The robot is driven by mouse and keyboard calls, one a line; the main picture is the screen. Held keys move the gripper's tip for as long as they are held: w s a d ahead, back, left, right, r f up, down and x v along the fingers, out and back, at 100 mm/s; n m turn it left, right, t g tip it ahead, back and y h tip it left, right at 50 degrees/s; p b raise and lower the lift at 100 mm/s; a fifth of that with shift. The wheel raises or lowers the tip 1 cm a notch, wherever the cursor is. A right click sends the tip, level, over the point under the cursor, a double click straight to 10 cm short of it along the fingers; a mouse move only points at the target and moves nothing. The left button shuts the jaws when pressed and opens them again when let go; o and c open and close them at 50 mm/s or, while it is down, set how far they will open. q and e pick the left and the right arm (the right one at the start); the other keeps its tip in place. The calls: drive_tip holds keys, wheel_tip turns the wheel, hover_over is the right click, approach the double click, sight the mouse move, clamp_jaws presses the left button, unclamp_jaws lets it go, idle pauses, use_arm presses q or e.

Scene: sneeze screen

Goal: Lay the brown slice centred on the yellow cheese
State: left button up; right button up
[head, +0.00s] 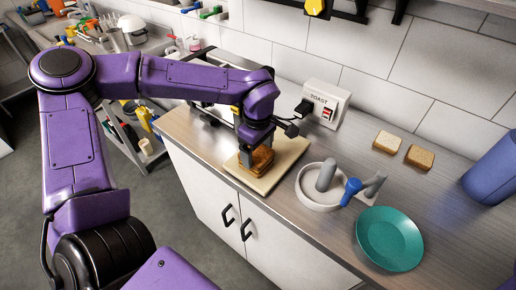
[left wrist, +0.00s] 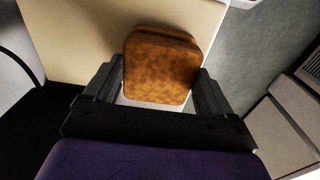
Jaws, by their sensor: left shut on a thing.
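My left gripper (head: 256,152) is over the pale board (head: 288,158), shut on a brown slice (head: 262,160). In the left wrist view the brown slice (left wrist: 160,70) sits between the two fingers (left wrist: 158,92), its toasted mottled face towards the camera. The edge of another brown piece shows just behind it, over the board (left wrist: 75,35). I cannot make out the yellow cheese; the slice and gripper may hide it. I cannot tell whether the held slice touches what lies below. My right gripper is not in view.
A light slice (head: 387,142) and a browner slice (head: 419,157) lie on the counter at right. A white round dish (head: 315,203) with grey and blue handled things, a teal bowl (head: 389,238) and a blue container (head: 494,168) stand nearby. A TOAST socket box (head: 325,103) is behind.

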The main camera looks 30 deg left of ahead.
use_arm(q)
drive_tip(key=o, duration=0.8)
drive_tip(key=shift+o, duration=0.2)
wheel_tip(320, 180, up, 10)
drive_tip(key=b, duration=0.1)
drive_tip(key=shift+r, duration=0.25)
drive_tip(key=shift+d, duration=0.1)
